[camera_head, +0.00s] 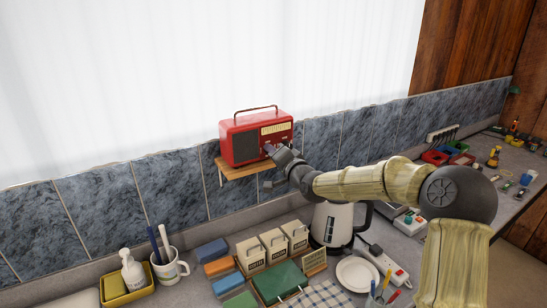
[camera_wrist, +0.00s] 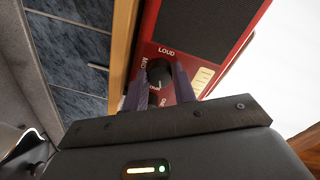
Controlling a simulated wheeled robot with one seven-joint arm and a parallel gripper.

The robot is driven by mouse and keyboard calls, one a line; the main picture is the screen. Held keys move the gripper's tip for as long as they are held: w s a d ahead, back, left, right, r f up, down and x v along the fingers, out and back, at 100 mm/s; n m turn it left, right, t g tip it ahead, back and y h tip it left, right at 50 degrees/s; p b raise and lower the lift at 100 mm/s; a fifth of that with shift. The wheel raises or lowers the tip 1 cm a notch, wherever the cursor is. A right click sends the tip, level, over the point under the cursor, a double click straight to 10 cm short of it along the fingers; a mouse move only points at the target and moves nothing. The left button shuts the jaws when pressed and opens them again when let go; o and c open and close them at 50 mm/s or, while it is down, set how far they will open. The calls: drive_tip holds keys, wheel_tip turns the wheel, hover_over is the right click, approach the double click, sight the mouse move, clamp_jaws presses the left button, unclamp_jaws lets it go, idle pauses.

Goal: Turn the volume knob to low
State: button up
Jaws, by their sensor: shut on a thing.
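A red radio (camera_head: 238,146) with a carrying handle, dark speaker grille and pale dial stands on a small wooden wall shelf (camera_head: 238,171). In the wrist view its red front (camera_wrist: 196,57) shows a dark round knob (camera_wrist: 159,70). White lettering around the knob reads LOUD and MID; other lettering lower down is partly hidden by my fingers. My gripper (camera_head: 271,151) reaches the radio's right front. In the wrist view its two fingers lie on either side of the knob, shut on it. Which mark the knob points to I cannot tell.
Below the shelf, the counter holds an electric kettle (camera_head: 332,223), labelled canisters (camera_head: 273,245), a white plate (camera_head: 358,274), a power strip (camera_head: 384,264) and a mug (camera_head: 169,267) with tall items. A tiled backsplash (camera_head: 90,209) runs behind. The space left of the radio is clear.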

drive_tip(key=m+b, duration=0.1)
drive_tip(key=m, duration=0.3)
idle(0.4)
drive_tip(key=o, duration=1)
drive_tip(key=b+v, duration=0.4)
drive_tip(key=v, duration=1.3)
drive_tip(key=shift+d, duration=0.25)
